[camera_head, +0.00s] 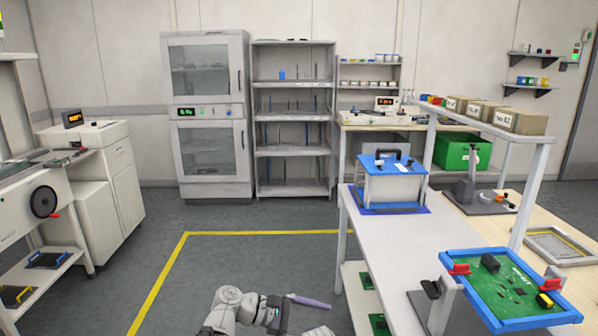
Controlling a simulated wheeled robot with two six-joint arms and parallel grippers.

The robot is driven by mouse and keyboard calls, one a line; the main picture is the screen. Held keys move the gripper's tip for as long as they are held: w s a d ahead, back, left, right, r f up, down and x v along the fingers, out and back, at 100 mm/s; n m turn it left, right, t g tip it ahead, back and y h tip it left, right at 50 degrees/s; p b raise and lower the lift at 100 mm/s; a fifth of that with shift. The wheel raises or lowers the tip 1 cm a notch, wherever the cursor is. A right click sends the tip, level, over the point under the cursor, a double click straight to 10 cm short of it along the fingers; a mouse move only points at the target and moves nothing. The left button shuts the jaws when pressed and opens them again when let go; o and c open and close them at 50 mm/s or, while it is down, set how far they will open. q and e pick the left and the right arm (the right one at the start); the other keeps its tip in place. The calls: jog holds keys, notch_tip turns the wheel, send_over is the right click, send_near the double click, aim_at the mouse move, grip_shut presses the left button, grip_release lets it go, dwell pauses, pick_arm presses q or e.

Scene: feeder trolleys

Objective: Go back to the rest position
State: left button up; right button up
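One of my arms, pale grey and jointed, shows at the bottom centre over the floor. It seems to be my left, and its dark end, which I take for the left gripper (278,315), is small and partly cut off by the lower edge. I cannot tell whether its fingers are open or shut. A slim purple-grey piece (310,301) lies just to its right in the picture; I cannot tell whether it touches the gripper. A pale rounded part shows at the lower edge beside it. I cannot make out my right gripper.
A white bench (385,250) to the right carries a blue-framed box (393,187). A blue frame with a green circuit board (507,290) and red clamps stands front right. White machines (95,185) stand left. The yellow-marked floor (250,262) ahead is clear.

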pick_arm(q)
jog(key=s+a+f+m+y, duration=0.3)
jog(key=a+f+m+y, duration=0.4)
jog(key=a, duration=0.4)
jog(key=s+a+f+m+y, duration=0.4)
jog(key=a+f+m+y, duration=0.35)
jog(key=a, duration=0.35)
jog(key=s+d+r+m+g, duration=0.1)
jog(key=s+d+m, duration=0.35)
jog(key=d, duration=0.75)
notch_tip(320, 180, up, 15)
jog(key=p, duration=1.5)
jog(key=shift+s+a+f+n+y+p, duration=0.15)
jog(key=shift+s+a+n+y+p, duration=0.15)
jog(key=shift+s+a+n+y, duration=0.1)
jog(key=shift+c, duration=0.4)
